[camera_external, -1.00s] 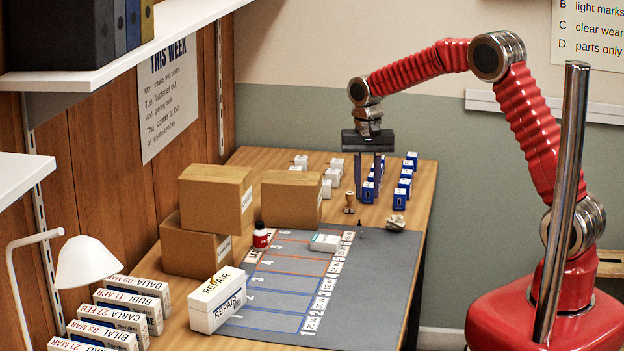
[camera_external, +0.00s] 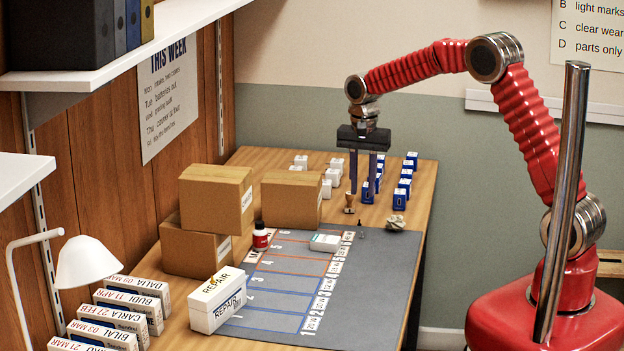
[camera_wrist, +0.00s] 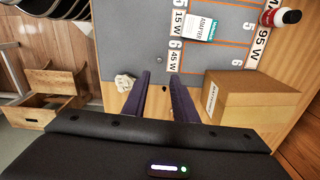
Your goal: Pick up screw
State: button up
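In the wrist view the likely screw (camera_wrist: 174,63) is a small dark spot beyond the fingertips, near the printed 6. It is too small to make out clearly. My gripper (camera_external: 363,192) points down above the far part of the table, behind the screw and higher than it. Its two fingers (camera_wrist: 162,82) are apart, with nothing held between them.
A wooden-handled stamp (camera_external: 350,203) and a crumpled pale lump (camera_external: 395,224) stand close by. A white-and-teal box (camera_external: 326,242) lies on the mat. Blue boxes (camera_external: 399,200) and white boxes (camera_external: 333,176) fill the far table. Cardboard boxes (camera_external: 291,198) stand left.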

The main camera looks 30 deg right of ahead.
send_over(362, 235)
notch_tip(362, 235, down, 7)
jog(key=shift+w+r, duration=0.15)
jog(key=shift+f, duration=2.6)
jog(key=shift+c, duration=0.2)
grip_shut()
